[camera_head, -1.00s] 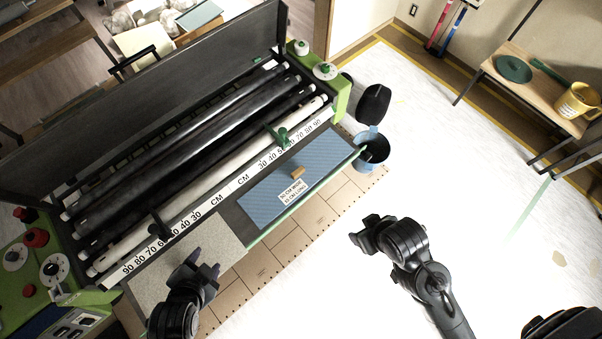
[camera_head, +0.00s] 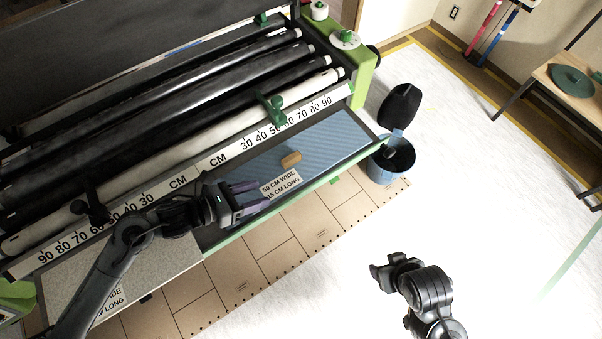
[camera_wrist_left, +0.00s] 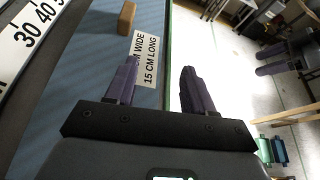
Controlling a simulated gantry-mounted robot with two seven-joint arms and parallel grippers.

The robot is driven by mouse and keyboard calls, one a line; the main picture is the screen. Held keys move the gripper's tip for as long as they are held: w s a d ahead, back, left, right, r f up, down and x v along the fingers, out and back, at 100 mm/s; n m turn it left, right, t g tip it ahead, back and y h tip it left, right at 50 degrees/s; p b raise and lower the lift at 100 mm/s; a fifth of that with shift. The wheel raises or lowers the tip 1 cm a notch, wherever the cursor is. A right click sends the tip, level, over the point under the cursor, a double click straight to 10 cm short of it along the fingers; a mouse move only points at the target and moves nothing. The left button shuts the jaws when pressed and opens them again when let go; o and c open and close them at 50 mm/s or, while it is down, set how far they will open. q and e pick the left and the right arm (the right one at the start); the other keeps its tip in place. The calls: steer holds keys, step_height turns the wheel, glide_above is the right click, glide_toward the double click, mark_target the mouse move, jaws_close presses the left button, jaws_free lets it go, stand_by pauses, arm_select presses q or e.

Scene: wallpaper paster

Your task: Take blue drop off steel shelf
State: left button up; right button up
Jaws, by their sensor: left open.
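The blue drop (camera_head: 335,137) is a flat ribbed blue sheet lying on the dark shelf (camera_head: 212,234) along the front of the pasting machine. A label reading 50 cm wide, 15 cm long (camera_head: 281,184) and a small wooden block (camera_head: 291,160) rest on it. My left gripper (camera_head: 257,198) is open and empty at the sheet's left end, beside the label. In the left wrist view the purple fingers (camera_wrist_left: 158,70) are apart on either side of the shelf's front edge, over the blue drop (camera_wrist_left: 75,85). My right gripper (camera_head: 378,275) hangs clear of the machine, front right; its jaw opening is unclear.
A grey speckled sheet (camera_head: 130,268) lies left of the blue drop. Black and white rollers (camera_head: 190,85) and a ruler strip (camera_head: 225,157) run behind. A blue bucket (camera_head: 390,168) stands at the shelf's right end. Cardboard (camera_head: 285,245) and open white floor (camera_head: 500,210) lie in front.

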arm_select(q)
steer(key=m+t+b, duration=0.1)
steer(key=b, duration=0.3)
glide_toward(282, 164)
steer(key=shift+s+a+r, duration=0.1)
steer(key=shift+s+a, duration=0.25)
steer(key=shift+s, duration=0.2)
steer(key=shift+s+a+r, duration=0.1)
steer(key=shift+s+a, duration=0.3)
steer(key=shift+s, duration=0.2)
steer(key=shift+w+r, duration=0.1)
steer(key=shift+w, duration=0.15)
steer(key=shift+w+d+y, duration=0.2)
steer(key=shift+w+y, duration=0.05)
steer(key=shift+y, duration=0.05)
steer(key=shift+r+x, duration=0.2)
steer(key=shift+x, duration=2.35)
steer(key=shift+r+x, duration=0.25)
steer(key=shift+x, duration=2.3)
steer(key=shift+w+d, duration=0.1)
steer(key=shift+d, duration=0.05)
arm_select(e)
step_height(282, 164, down, 6)
arm_select(q)
jaws_close()
